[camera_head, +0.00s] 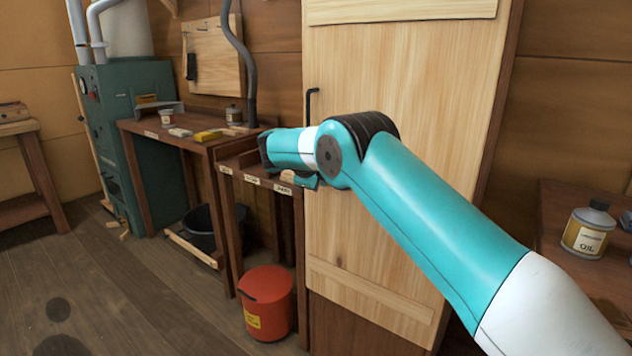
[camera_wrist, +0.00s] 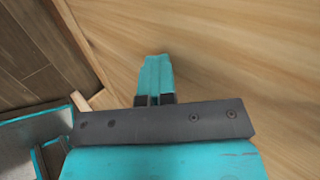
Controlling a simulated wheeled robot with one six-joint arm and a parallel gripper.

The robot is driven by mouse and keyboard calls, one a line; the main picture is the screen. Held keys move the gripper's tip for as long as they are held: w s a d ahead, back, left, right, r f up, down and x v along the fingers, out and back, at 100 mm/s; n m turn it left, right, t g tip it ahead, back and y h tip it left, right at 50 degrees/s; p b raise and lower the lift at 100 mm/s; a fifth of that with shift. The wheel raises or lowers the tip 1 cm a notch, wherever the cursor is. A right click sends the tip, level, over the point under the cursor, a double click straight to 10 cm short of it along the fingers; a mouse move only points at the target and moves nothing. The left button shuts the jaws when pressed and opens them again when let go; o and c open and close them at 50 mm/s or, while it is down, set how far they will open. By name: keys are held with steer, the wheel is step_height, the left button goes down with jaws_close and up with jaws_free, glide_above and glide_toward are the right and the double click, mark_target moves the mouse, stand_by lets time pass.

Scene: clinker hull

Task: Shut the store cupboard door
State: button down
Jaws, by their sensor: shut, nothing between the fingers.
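The store cupboard door (camera_head: 420,130) is a tall pale wooden panel with battens and a dark handle (camera_head: 312,102) at its upper left edge. In the head view the door fills the middle right, and my arm crosses in front of it. I cannot tell whether it is fully closed. My gripper is largely hidden behind my own wrist in the head view. In the wrist view my gripper (camera_wrist: 154,80) has its fingers together, empty, against or close to the pale door surface (camera_wrist: 230,60); contact cannot be told.
A narrow rack with labels (camera_head: 255,181) stands left of the door. A red bucket (camera_head: 267,303) is on the floor below it. A workbench (camera_head: 185,137) and green machine (camera_head: 125,130) stand further left. An oil tin (camera_head: 588,232) sits on a bench at right. Floor at lower left is clear.

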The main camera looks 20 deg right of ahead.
steer(key=shift+w+d+r, duration=0.2)
steer(key=shift+d, duration=0.35)
steer(key=s+a+r+n+y+b, duration=0.2)
steer(key=s+a+r+n+y, duration=0.2)
steer(key=s+a+r+n, duration=0.7)
steer(key=s+a+f+n+g+y, duration=0.2)
steer(key=s+a+n+y, duration=0.15)
steer(key=s+n, duration=0.7)
steer(key=s+a+f+n+g+y, duration=0.2)
steer(key=s+a+n, duration=0.3)
steer(key=s, duration=1.1)
steer(key=s+a+f+n+g+y, duration=0.1)
steer(key=s+a+f+n+y, duration=0.15)
steer(key=s+n, duration=0.85)
step_height(320, 180, up, 17)
steer(key=s+m+p, duration=0.1)
steer(key=s+p, duration=0.1)
steer(key=p, duration=1.4)
steer(key=shift+s+d+f, duration=0.15)
steer(key=shift+s+d, duration=0.05)
